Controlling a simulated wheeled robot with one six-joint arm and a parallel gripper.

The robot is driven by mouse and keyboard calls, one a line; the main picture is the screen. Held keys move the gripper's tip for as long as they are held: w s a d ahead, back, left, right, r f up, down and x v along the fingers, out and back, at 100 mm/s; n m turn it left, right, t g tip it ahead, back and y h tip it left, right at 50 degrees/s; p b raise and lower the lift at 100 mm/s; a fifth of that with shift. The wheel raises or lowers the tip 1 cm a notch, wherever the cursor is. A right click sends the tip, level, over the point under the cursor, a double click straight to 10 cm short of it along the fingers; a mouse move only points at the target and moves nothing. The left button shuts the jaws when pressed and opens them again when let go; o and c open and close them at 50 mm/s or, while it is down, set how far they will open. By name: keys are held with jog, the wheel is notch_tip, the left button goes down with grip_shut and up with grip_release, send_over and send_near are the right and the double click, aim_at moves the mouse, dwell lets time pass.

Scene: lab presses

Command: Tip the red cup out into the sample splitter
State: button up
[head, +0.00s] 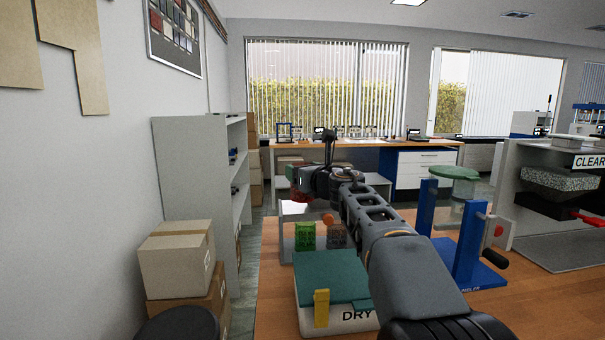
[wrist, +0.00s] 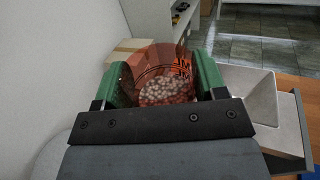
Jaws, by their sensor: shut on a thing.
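My gripper (wrist: 160,83) is shut on the red cup (wrist: 150,62), a see-through cup with dark markings and many pale beads inside. The green fingers clasp it on both sides. In the head view my gripper (head: 302,180) is at the far end of my arm, with a small part of the red cup (head: 299,196) showing below it. The sample splitter (wrist: 247,92) shows as a grey metal hopper just right of the cup in the wrist view. I cannot tell how far the cup is tilted.
A green container (head: 305,237) stands by the splitter. Nearer is a teal-topped device marked DRY (head: 330,272). A blue-framed tumbler (head: 468,240) stands right of my arm, and a grey press (head: 545,200) beyond it. Cardboard boxes (head: 177,262) and a shelf (head: 205,180) are left.

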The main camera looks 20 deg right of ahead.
jog(key=shift+w+f, duration=0.15)
jog(key=shift+f, duration=0.4)
jog(key=shift+p, duration=0.5)
jog(key=shift+c, duration=1.1)
jog(key=shift+d, duration=0.1)
jog(key=shift+w+d+f+m+g+p, duration=0.25)
jog(key=shift+m+p, duration=0.35)
jog(key=shift+p, duration=0.95)
jog(key=shift+w+d+r+m+g+p, duration=0.1)
jog(key=shift+d+r+m+g+p, duration=0.3)
jog(key=shift+p, duration=1.1)
jog(key=shift+w+d+f+m+g+p, duration=0.1)
jog(key=shift+f+m+g+p, duration=0.2)
jog(key=shift+m+p, duration=0.9)
jog(key=shift+w+d+f+m+g+y+p, duration=0.1)
jog(key=shift+w+d+m+g+y+p, duration=0.35)
jog(key=shift+p, duration=2.15)
jog(key=shift+w+d+m+g+y+p, duration=0.15)
jog(key=shift+d+m+g+p, duration=0.45)
jog(key=shift+p, duration=1.95)
jog(key=shift+w+d+f+m+g+y+p, duration=0.15)
jog(key=shift+m+p, duration=0.35)
jog(key=shift+p, duration=1.1)
jog(key=shift+w+d+r+m+g+y+p, duration=0.15)
jog(key=shift+m+p, duration=0.4)
jog(key=shift+p, duration=1.1)
jog(key=shift+w+d+f+m+g+y+p, duration=0.15)
jog(key=shift+m+p, duration=0.35)
jog(key=shift+p, duration=1.1)
